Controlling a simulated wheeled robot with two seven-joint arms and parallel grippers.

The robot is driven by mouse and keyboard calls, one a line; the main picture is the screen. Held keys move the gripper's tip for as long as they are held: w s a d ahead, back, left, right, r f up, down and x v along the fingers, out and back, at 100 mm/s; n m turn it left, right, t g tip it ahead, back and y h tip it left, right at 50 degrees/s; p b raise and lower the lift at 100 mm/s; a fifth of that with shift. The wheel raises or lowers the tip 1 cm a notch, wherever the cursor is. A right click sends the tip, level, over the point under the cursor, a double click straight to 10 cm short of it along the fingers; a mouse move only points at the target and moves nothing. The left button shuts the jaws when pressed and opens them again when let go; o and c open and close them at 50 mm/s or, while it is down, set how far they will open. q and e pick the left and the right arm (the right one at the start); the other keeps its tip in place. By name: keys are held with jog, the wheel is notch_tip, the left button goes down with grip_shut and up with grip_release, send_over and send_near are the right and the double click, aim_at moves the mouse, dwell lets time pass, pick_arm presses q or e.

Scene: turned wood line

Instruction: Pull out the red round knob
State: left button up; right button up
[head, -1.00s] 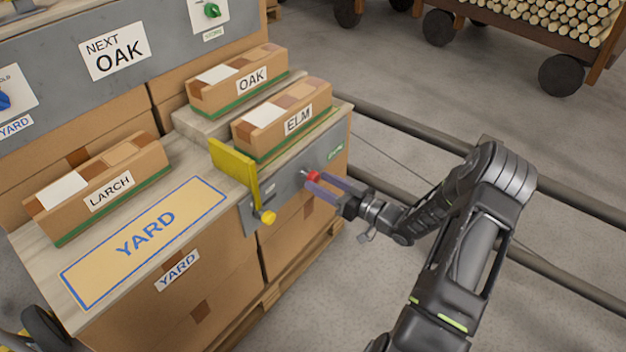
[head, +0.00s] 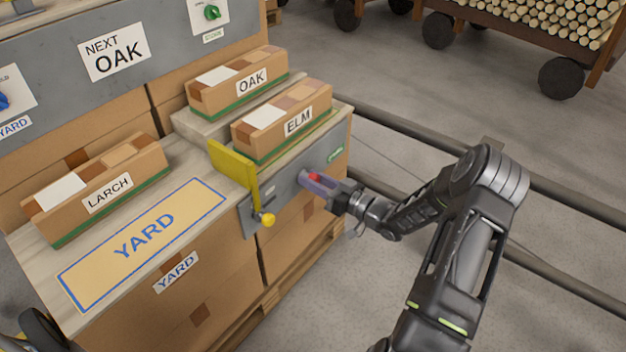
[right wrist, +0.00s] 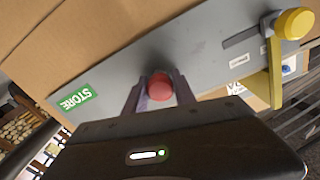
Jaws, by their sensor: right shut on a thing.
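The red round knob (head: 314,176) sits on the grey panel (head: 288,190) on the side of the wooden-topped stand. My right gripper (head: 317,181) is shut on the knob, with a purple finger on either side of it. In the right wrist view the red knob (right wrist: 160,87) shows between the two fingers, in front of the grey panel (right wrist: 130,68). How far the knob stands out from the panel cannot be told. My left gripper is not in view.
A yellow lever (head: 238,168) with a yellow ball end (head: 267,219) is left of the knob on the same panel. Boxes labelled ELM (head: 283,120), OAK (head: 238,82) and LARCH (head: 98,187) stand on top. Rails (head: 430,142) run along the floor at right.

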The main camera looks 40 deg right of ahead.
grip_shut()
dwell(0.8)
